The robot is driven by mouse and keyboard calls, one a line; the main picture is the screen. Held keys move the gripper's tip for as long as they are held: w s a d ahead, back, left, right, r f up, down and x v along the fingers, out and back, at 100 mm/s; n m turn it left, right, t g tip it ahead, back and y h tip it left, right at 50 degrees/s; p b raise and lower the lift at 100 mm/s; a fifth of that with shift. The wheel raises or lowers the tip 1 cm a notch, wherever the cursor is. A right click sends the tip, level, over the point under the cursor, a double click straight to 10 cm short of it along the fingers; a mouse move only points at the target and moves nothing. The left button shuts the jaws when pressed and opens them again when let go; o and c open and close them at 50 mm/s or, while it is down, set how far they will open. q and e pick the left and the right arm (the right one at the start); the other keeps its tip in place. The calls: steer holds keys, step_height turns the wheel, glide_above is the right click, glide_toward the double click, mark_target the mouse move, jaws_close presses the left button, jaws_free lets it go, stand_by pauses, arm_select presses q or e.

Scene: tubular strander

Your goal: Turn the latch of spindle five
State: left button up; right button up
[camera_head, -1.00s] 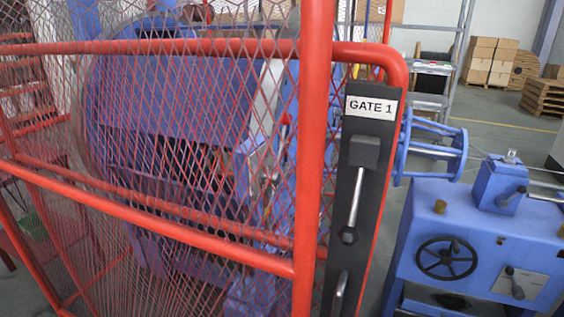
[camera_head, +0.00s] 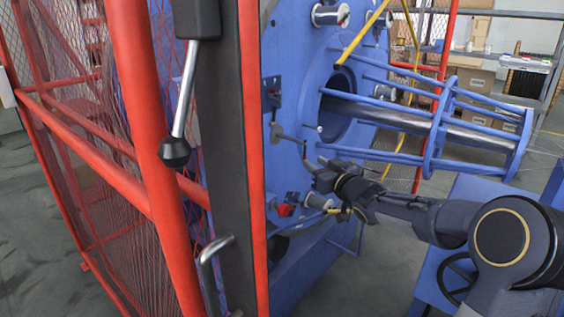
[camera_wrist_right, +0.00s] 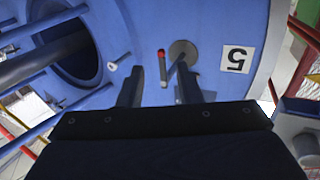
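The latch of spindle five (camera_wrist_right: 183,54) shows in the right wrist view as a grey disc with a short lever, next to an upside-down label "5" (camera_wrist_right: 237,60) on the blue plate. A small red-tipped rod (camera_wrist_right: 162,66) stands just left of it. My right gripper (camera_wrist_right: 158,90) is open and empty, its two fingers pointing at the plate on either side of the rod and lever. Contact cannot be told. My left gripper is not in view.
A red mesh fence (camera_head: 90,130) and a dark gate post with a handle (camera_head: 185,100) stand at left. Blue bars and a central shaft (camera_head: 390,116) project from the plate above my right arm. A blue machine with a handwheel (camera_head: 458,278) is at lower right.

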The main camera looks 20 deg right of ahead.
mark_target(305, 151)
steer(key=w+a, duration=0.1)
steer(key=w, duration=0.6)
steer(key=shift+w+a, duration=0.15)
steer(key=shift+w, duration=0.2)
steer(key=shift+c, duration=0.3)
jaws_close()
